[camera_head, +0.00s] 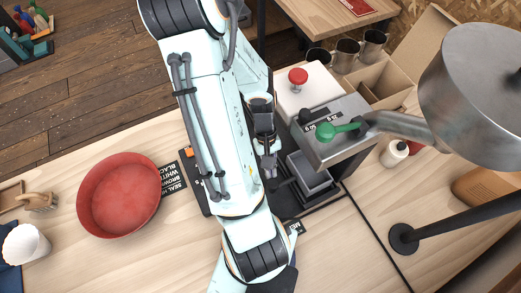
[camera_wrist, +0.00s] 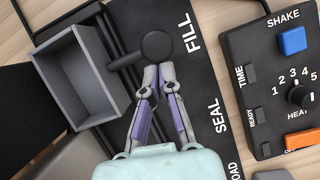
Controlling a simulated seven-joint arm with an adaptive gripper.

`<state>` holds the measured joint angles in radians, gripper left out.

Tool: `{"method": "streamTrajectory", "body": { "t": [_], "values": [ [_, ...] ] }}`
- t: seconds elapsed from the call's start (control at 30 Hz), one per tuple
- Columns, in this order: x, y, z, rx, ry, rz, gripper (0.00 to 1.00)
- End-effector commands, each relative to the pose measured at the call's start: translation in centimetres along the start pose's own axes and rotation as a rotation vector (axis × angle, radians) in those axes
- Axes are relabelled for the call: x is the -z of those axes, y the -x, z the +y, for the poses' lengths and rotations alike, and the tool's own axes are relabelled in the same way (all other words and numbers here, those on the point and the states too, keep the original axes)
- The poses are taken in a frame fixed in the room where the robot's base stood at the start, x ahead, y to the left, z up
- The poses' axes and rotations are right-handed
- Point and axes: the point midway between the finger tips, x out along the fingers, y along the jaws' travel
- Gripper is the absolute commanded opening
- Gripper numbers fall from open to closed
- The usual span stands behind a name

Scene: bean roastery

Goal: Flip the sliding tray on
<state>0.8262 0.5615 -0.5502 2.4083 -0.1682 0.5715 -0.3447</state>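The sliding tray is a grey open-topped box (camera_wrist: 82,75) at the left of the wrist view, with a black arm ending in a round black knob (camera_wrist: 157,47). In the head view the tray (camera_head: 312,178) sits under the front of the grey machine. My gripper (camera_wrist: 159,74) has its two fingertips nearly together, just below the knob in the wrist view. Nothing shows between the tips, and I cannot tell whether they touch the knob. In the head view my gripper (camera_head: 268,165) is left of the tray, partly hidden by my arm.
A black mat (camera_wrist: 205,85) reads FILL and SEAL. A control box (camera_wrist: 280,75) with a dial and blue and orange buttons lies right of it. The machine (camera_head: 335,130) has a green-handled part (camera_head: 337,130). A red bowl (camera_head: 122,195) stands left; a lamp (camera_head: 480,95) overhangs the right.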

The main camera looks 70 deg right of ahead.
Motion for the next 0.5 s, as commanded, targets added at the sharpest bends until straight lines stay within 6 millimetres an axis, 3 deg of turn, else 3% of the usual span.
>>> {"method": "streamTrajectory", "body": {
  "t": [0.23, 0.47, 0.5],
  "values": [
    [0.0, 0.0, 0.0, 0.001, -0.004, -0.013, 0.00],
    [4.0, 1.6, 0.1, -0.002, 0.001, -0.001, 0.00],
    [3.9, 2.9, 0.0, -0.001, 0.001, 0.004, 0.00]
  ]
}}
